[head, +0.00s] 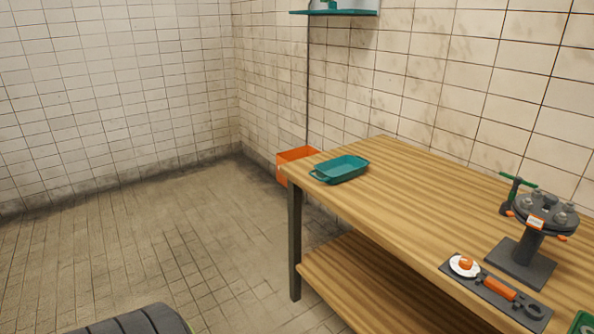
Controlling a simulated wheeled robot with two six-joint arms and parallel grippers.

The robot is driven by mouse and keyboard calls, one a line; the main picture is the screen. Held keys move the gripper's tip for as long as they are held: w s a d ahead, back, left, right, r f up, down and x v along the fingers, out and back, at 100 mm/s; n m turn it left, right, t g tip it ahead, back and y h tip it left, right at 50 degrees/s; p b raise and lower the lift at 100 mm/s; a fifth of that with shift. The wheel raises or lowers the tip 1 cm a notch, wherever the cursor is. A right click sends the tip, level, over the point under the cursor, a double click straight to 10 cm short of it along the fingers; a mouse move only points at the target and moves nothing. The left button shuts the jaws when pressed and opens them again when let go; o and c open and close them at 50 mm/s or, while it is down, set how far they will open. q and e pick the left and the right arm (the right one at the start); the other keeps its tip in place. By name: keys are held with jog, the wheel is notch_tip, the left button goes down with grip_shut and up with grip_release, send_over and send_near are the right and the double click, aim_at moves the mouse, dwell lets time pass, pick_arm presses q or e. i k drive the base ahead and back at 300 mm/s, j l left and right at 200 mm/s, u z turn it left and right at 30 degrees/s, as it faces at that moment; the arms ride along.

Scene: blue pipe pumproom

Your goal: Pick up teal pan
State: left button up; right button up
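The teal pan (342,170) is a shallow rectangular dish with a small handle at its left end. It sits upright on the wooden table (400,200), close to the table's far left corner. Its handle end lies near the left edge of the tabletop. Nothing touches the pan or covers it. Neither of my grippers shows in the head view.
A dark stand with a round top (540,215) and a dark tray with an orange-handled tool (497,288) are on the table's right part. An orange box (297,155) is behind the table's far left corner. A teal shelf (335,12) hangs above.

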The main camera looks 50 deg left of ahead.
aim_at(340, 169)
jog(key=u, duration=1.35)
jog(key=i+j+z, duration=0.15)
jog(key=i, duration=0.15)
